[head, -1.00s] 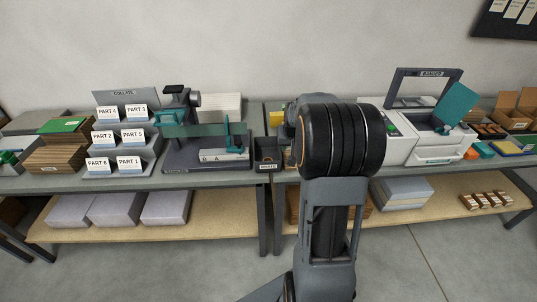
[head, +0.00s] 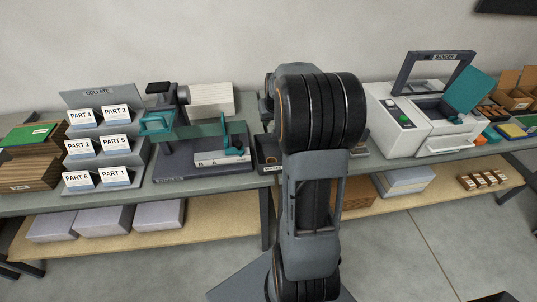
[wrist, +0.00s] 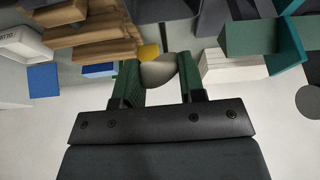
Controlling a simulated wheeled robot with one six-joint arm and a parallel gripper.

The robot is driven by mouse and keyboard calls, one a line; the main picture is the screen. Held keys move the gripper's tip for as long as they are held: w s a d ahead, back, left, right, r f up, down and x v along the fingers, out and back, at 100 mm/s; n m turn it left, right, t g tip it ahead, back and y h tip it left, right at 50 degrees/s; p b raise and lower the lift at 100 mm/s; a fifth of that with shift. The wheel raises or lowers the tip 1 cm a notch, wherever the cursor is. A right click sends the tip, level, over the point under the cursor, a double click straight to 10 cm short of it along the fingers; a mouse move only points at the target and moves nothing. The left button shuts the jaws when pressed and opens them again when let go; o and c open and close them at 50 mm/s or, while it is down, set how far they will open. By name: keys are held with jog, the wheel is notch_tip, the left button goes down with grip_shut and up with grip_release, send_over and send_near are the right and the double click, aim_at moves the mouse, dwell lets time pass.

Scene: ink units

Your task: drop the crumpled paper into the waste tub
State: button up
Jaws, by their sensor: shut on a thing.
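The crumpled paper (wrist: 159,72) is a pale, rounded lump between my gripper's green fingers in the wrist view. My gripper (wrist: 160,78) is shut on it. In the head view, my own arm hides the gripper and paper. A small dark open tub (head: 270,163) with a white front label, which looks like the waste tub, stands on the bench top just left of my arm. Its label is too small to read clearly now. How far the paper is from the tub cannot be told.
Left of the tub are a teal-armed machine (head: 205,158) and the collate rack (head: 97,97) with part cards. The bander (head: 420,125) stands right of my arm. A shelf (head: 150,228) below holds paper stacks. The wrist view looks upside down.

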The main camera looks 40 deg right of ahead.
jog(key=f+b, duration=0.2)
jog(key=f, duration=0.1)
jog(key=f+b, duration=0.1)
jog(key=f, duration=0.1)
jog(key=shift+s+d+f, duration=0.1)
jog(key=shift+d+f, duration=0.05)
jog(key=shift+d, duration=0.1)
jog(key=o, duration=1)
jog(key=b+v, duration=0.1)
jog(key=v, duration=1.3)
